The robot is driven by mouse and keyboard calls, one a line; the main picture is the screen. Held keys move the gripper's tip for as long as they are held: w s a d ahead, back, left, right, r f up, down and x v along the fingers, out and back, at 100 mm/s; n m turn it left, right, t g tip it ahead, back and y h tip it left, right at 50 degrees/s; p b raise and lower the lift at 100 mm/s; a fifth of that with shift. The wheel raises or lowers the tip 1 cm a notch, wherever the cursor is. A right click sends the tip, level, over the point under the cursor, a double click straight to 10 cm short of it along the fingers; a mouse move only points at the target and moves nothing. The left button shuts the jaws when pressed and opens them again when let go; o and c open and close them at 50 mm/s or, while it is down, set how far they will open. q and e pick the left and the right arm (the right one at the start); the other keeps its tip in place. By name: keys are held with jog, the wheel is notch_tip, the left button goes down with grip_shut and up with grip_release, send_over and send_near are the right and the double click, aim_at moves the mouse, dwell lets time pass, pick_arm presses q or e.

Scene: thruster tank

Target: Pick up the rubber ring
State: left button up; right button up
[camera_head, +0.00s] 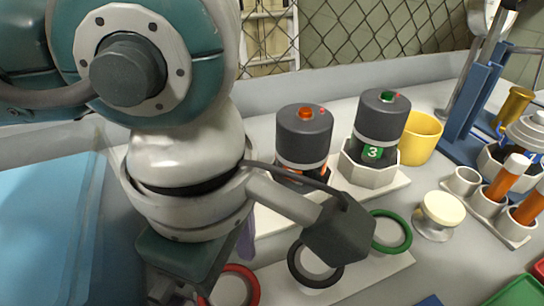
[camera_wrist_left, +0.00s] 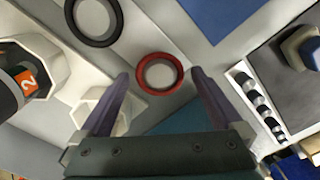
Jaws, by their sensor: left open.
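Three rings lie in a row on a pale strip on the bench: a red ring (camera_head: 254,284), a black ring (camera_head: 295,264) and a green ring (camera_head: 405,235). My left arm hides part of the red ring in the head view. In the left wrist view the red ring (camera_wrist_left: 142,74) lies flat, framed between the spread fingers of my left gripper (camera_wrist_left: 161,76). The fingers look apart from it, and nothing is held. The black ring (camera_wrist_left: 71,20) is up and left of it there. My right gripper is in neither view.
Two dark canisters, one with a red button (camera_head: 304,138) and one with a green button (camera_head: 380,120), stand behind the rings. A yellow cup (camera_head: 421,138), a cream-topped knob (camera_head: 440,210) and a tube rack (camera_head: 480,214) are to the right. A blue panel (camera_head: 45,230) is left.

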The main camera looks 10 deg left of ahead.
pick_arm(q)
jog(key=c, duration=1.3)
